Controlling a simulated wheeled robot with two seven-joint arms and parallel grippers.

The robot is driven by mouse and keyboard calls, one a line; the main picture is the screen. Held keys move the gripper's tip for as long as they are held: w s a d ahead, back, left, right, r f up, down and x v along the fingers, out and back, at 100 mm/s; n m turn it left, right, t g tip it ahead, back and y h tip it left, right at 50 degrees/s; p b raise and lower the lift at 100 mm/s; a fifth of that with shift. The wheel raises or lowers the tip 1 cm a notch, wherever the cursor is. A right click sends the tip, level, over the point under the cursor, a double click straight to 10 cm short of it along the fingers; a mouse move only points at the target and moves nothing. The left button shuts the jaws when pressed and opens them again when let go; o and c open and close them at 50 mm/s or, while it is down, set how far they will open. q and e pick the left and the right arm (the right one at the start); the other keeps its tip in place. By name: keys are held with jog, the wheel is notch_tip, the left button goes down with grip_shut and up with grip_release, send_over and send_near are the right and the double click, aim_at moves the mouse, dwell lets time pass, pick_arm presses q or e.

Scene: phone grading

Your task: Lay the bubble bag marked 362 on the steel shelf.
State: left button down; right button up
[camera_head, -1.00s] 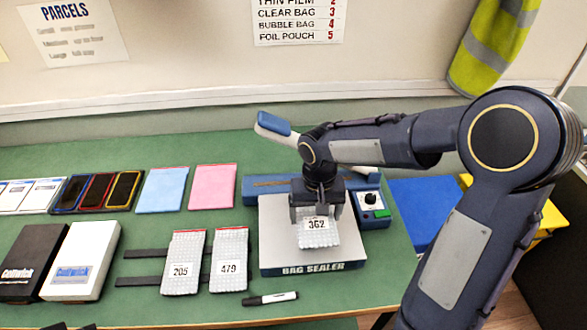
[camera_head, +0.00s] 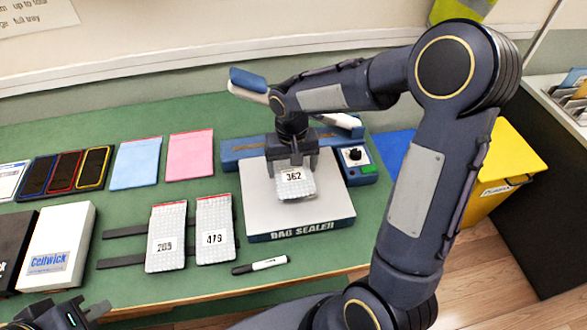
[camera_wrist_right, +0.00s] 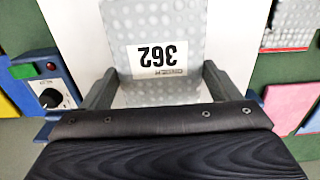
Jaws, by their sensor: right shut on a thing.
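The bubble bag marked 362 (camera_head: 298,189) is grey, bubbled and white-labelled. My right gripper (camera_head: 292,176) is shut on its back end, over the pale grey steel plate (camera_head: 262,212) of the bag sealer. In the right wrist view the bag (camera_wrist_right: 155,22) lies between the two fingers of my right gripper (camera_wrist_right: 160,70), its label upside down. I cannot tell whether the bag touches the plate. That plate is the only steel shelf-like surface I see. My left gripper (camera_head: 75,314) shows only partly at the bottom left; its jaws are unclear.
Two similar bubble bags, one marked 479 (camera_head: 216,258) and one about 205 (camera_head: 165,262), lie on dark strips to the left. A marker (camera_head: 260,265) lies in front of the sealer. The sealer's blue control box (camera_head: 358,178) is at its right. A yellow bin (camera_head: 505,180) stands further right.

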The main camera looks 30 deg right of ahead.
jog(key=w, duration=0.2)
jog(key=w+d+p, duration=0.1)
jog(key=w, duration=0.1)
jog(key=shift+w+d+f, duration=0.1)
jog(key=shift+w+f, duration=0.1)
jog(key=shift+w, duration=0.15)
jog(key=shift+s+f+b, duration=0.1)
jog(key=shift+f+b, duration=0.45)
jog(key=shift+f, duration=0.05)
jog(key=shift+f+b, duration=0.6)
dwell(1.0)
jog(key=o, duration=1)
